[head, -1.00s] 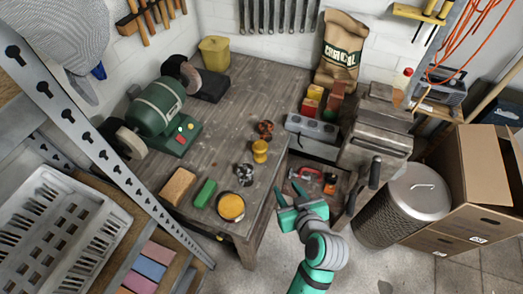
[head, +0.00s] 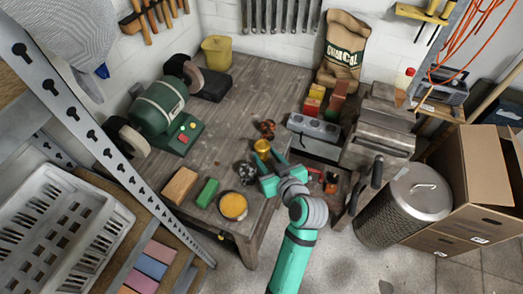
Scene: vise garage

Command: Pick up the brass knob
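The brass knob (head: 262,147) is a small golden-yellow piece on the grey wooden workbench (head: 225,125), near its right edge. In the head view my gripper (head: 268,164) is over the bench edge, just in front of the knob. Its two teal fingers are spread apart, one to the left and one to the right, pointing toward the knob. I cannot tell whether the fingertips reach around the knob's lower part or stop short of it. The knob's lower part is partly hidden by the gripper.
A dark reddish-brown knob-like piece (head: 267,128) stands just behind the brass knob. A dark metallic piece (head: 246,173) is close to the left of my gripper. A yellow-topped tin (head: 233,206), a green block (head: 207,193) and a grey toolbox (head: 313,128) are nearby.

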